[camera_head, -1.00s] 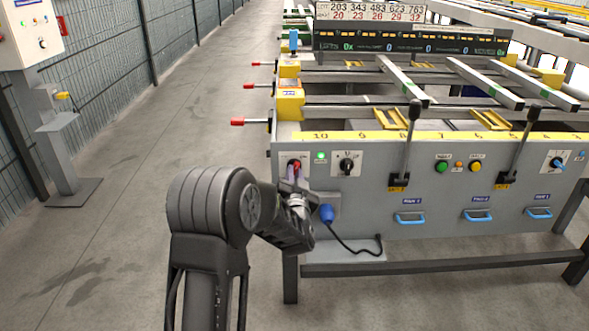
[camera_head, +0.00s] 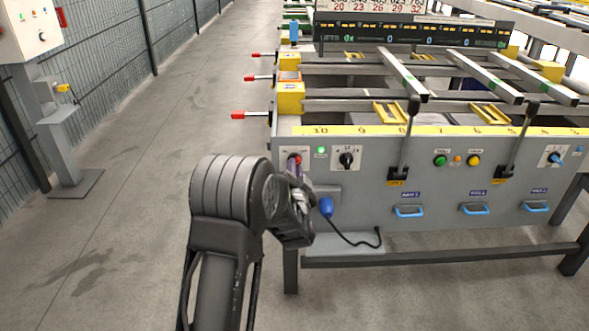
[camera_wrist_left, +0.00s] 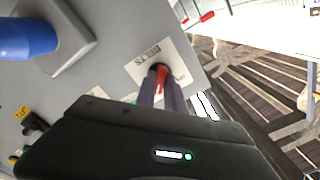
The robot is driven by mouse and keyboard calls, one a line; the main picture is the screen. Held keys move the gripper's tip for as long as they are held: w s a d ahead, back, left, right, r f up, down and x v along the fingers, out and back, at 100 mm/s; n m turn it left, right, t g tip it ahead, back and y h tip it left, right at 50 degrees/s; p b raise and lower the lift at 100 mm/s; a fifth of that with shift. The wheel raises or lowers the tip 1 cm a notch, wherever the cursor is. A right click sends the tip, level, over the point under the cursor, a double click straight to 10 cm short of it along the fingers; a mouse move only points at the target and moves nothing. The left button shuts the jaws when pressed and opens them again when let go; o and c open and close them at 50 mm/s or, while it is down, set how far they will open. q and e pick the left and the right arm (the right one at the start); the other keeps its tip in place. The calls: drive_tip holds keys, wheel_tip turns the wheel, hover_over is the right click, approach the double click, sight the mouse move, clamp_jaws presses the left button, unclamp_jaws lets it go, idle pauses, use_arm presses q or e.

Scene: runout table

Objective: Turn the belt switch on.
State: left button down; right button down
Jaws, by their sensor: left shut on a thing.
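The belt switch (camera_head: 295,158), a small red knob on a pale plate, sits at the upper left of the grey front panel (camera_head: 375,215). In the left wrist view its red handle (camera_wrist_left: 161,75) shows between dark fingertips, on a plate lettered "BELTS". My left gripper (camera_head: 297,167) is shut on the handle; its fingers (camera_wrist_left: 160,88) also show in the wrist view. The fingers hide part of the knob, and I cannot tell its exact angle. A green lamp (camera_head: 321,150) right of the switch is lit. My right gripper is not in view.
A black rotary switch (camera_head: 347,159) is to the right of the lamp. A blue plug (camera_head: 326,207) with a black cable is below, close to my wrist. Two black levers (camera_head: 406,140) stand farther right. Red-tipped rods (camera_head: 245,115) stick out left.

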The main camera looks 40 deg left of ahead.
use_arm(q)
drive_tip(key=c, duration=1.4)
unclamp_jaws()
drive_tip(key=shift+c, duration=0.2)
drive_tip(key=shift+d, duration=0.1)
drive_tip(key=p+v, duration=0.1)
drive_tip(key=v, duration=0.6)
drive_tip(key=shift+s+d, duration=0.2)
drive_tip(key=shift+s, duration=0.1)
